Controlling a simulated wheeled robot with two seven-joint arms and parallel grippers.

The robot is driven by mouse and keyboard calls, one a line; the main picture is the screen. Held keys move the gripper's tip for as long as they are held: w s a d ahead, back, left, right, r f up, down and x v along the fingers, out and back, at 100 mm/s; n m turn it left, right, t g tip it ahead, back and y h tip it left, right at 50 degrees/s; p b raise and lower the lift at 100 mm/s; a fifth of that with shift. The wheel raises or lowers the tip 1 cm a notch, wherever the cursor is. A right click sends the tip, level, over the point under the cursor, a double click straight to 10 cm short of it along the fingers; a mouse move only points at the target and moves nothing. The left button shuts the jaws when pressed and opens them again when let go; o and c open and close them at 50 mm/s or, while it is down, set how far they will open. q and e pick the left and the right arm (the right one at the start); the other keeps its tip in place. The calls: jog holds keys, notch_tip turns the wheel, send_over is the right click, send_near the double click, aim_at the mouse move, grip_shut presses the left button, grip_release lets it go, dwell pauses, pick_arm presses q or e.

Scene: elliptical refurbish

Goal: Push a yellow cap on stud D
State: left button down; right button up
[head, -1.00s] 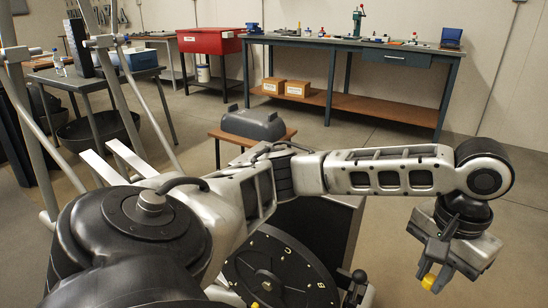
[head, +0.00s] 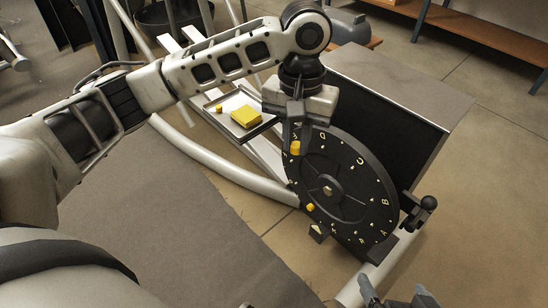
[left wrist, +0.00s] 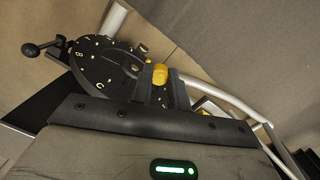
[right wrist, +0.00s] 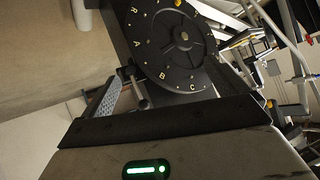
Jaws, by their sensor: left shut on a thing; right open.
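The black lettered disc (head: 340,212) stands tilted, with a hub at its middle. The letter D (head: 322,135) shows near its upper rim; stud D itself is too small to tell. My left gripper (head: 294,140) is shut on a yellow cap (head: 296,148) at the disc's upper left rim, left of the D. Whether the cap touches the disc I cannot tell. The held cap also shows in the left wrist view (left wrist: 160,76). Another yellow cap (head: 310,207) sits on the disc's lower left. My right gripper (head: 398,297) is open, low in the head view, below the disc.
A tray (head: 212,104) left of the disc holds a yellow block (head: 246,117) and a small yellow cap (head: 219,109). A black knobbed handle (head: 428,203) juts out at the disc's right. A grey-topped cabinet (head: 400,85) stands behind.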

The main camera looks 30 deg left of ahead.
pick_arm(q)
jog(key=w+d+f+n+g+h+b, duration=0.2)
jog(key=d+f+n, duration=0.25)
jog(key=d, duration=0.25)
jog(key=n+t+h+b, duration=0.4)
jog(key=n+t+b, duration=0.5)
jog(key=n+t, duration=1.25)
send_near(323, 147)
jog(key=r+n+g, duration=0.1)
jog(key=g, duration=0.1)
jog(key=shift+b+x, duration=0.65)
jog(key=shift+x, duration=2.2)
jog(key=shift+w+a+r, duration=0.1)
jog(key=shift+w+r, duration=0.05)
jog(key=shift+w, duration=0.05)
pick_arm(e)
jog(key=w+a+r+m+t+y, duration=0.1)
jog(key=a+r+t+y, duration=0.2)
jog(key=r+t+y, duration=0.1)
jog(key=shift+a+r+m+t, duration=0.2)
jog(key=shift+r+m+t, duration=0.1)
jog(key=shift+r, duration=0.25)
jog(key=shift+r, duration=0.15)
pick_arm(q)
jog(key=shift+r+n, duration=0.1)
jog(key=shift+n, duration=0.4)
pick_arm(e)
jog(key=shift+r, duration=0.15)
